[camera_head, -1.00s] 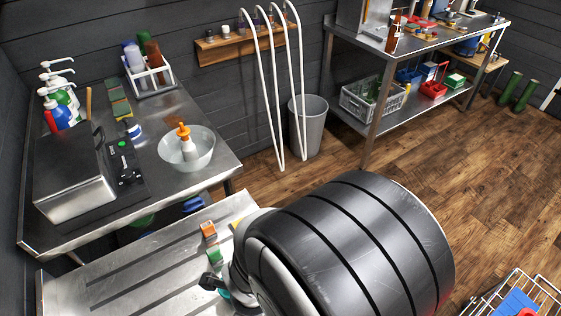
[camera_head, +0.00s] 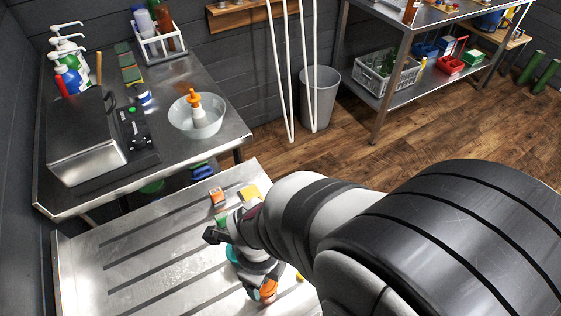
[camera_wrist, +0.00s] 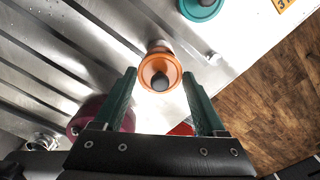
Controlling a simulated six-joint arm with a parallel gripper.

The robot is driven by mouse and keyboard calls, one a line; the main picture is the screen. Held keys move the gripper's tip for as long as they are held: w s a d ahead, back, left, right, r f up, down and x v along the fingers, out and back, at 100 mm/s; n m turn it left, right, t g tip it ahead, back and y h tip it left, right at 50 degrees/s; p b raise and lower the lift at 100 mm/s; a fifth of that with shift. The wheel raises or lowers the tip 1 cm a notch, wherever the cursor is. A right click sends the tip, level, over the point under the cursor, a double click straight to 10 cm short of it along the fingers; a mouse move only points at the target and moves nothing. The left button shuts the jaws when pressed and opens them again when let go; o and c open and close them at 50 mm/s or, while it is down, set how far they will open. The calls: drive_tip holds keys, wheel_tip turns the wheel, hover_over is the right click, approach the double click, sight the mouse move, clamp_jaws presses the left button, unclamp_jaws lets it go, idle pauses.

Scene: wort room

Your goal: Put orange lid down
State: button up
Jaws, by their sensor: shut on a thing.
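The orange lid (camera_wrist: 151,66), round with a dark knob, is between the two fingertips of my gripper (camera_wrist: 160,78) in the wrist view. My gripper is shut on it. In the head view the orange lid (camera_head: 268,289) shows at the bottom, beside my gripper, partly covered by my arm. It is over the grooved metal table (camera_head: 150,262); I cannot tell whether it touches the surface.
A teal lid (camera_wrist: 203,8) lies on the table near the top of the wrist view. A maroon round thing (camera_wrist: 98,114) is partly behind the left finger. A yellow card (camera_head: 249,192) and an orange block (camera_head: 217,196) are at the table's far side. The table's left part is clear.

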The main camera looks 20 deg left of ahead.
drive_tip(key=w+d+r, duration=0.4)
drive_tip(key=d+r, duration=0.3)
drive_tip(key=d, duration=0.4)
drive_tip(key=w+a+f, duration=0.1)
drive_tip(key=w+f, duration=0.1)
drive_tip(key=w, duration=0.4)
drive_tip(key=w+a+f, duration=0.2)
drive_tip(key=w, duration=0.5)
drive_tip(key=a+f, duration=0.2)
drive_tip(key=a, duration=0.1)
drive_tip(key=a+f, duration=0.2)
drive_tip(key=a, duration=0.2)
drive_tip(key=a+f, duration=0.3)
drive_tip(key=a, duration=0.1)
drive_tip(key=shift+s, duration=0.35)
drive_tip(key=shift+a+f, duration=0.15)
drive_tip(key=shift+f, duration=0.95)
drive_tip(key=shift+a+f, duration=0.15)
drive_tip(key=shift+f, duration=0.95)
